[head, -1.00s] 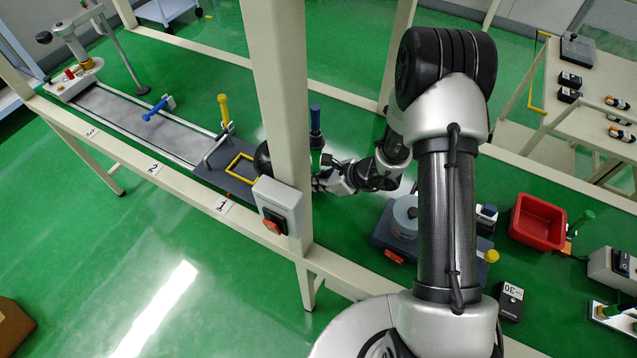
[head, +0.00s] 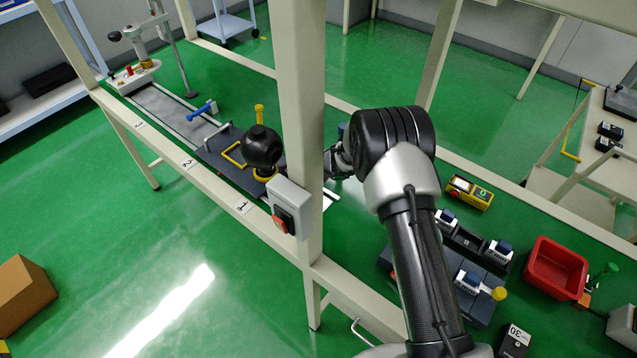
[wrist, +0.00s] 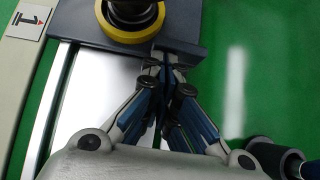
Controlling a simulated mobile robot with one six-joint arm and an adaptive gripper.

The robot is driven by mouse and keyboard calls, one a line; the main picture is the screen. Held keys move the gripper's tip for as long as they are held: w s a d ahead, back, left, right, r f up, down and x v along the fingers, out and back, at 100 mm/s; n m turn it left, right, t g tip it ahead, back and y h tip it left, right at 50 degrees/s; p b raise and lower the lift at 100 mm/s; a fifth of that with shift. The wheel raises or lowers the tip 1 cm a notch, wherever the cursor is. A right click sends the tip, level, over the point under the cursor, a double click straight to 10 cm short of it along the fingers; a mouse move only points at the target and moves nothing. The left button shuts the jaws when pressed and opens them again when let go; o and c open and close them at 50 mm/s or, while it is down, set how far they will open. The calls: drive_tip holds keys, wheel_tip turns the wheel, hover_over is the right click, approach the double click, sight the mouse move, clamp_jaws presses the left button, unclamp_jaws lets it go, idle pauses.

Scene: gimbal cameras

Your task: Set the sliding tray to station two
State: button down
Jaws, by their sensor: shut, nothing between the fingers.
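The sliding tray (head: 230,172) is a dark grey plate on pale rails. It carries a yellow frame outline, a metal handle at its far end and a round black object (head: 261,146) with a yellow ring at its base. The tray lies between label 1 (head: 243,206) and label 2 (head: 189,163). The tray's near edge also shows in the wrist view (wrist: 192,48). My gripper (wrist: 165,66) is shut and empty, with its fingertips at that edge; I cannot tell if they touch. In the head view the post hides much of my gripper.
A cream post (head: 303,110) with a switch box (head: 291,206) stands beside the track. A blue-handled piece (head: 202,110) stands over the track beyond the tray, and label 3 (head: 139,124) is farther along. A red bin (head: 556,268) and a yellow device (head: 468,191) are at right.

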drive_tip(key=shift+w+a, duration=0.5)
drive_tip(key=shift+a, duration=0.3)
drive_tip(key=shift+w+a, duration=0.45)
drive_tip(key=shift+a, duration=0.35)
drive_tip(key=shift+d, duration=0.15)
